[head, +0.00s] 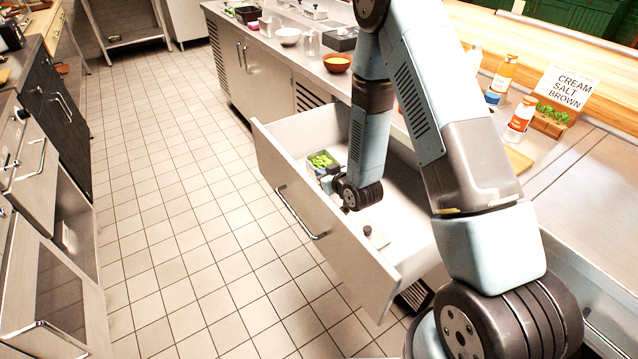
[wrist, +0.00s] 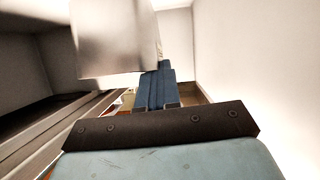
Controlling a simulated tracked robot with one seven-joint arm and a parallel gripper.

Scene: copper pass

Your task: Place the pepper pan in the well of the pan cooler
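A small pan of green pieces, which looks like the pepper pan (head: 321,161), is inside the open white drawer, near its front panel. My gripper (head: 328,180) reaches down into the drawer right beside the pan, on its near side. My wrist and the small size hide whether the fingers touch or hold it. In the wrist view a plain pale metal block (wrist: 115,40) stands in front of the blue finger part of my gripper (wrist: 157,88); the fingertips are not clear. I cannot tell which thing is the pan cooler or see its well.
The pulled-out drawer (head: 300,215) juts over the tiled floor; a small lidded item (head: 376,236) lies in it. The counter above holds an orange bowl (head: 337,63), a dark box (head: 341,39), bottles (head: 520,118) and a sign (head: 566,88). The floor on the left is clear.

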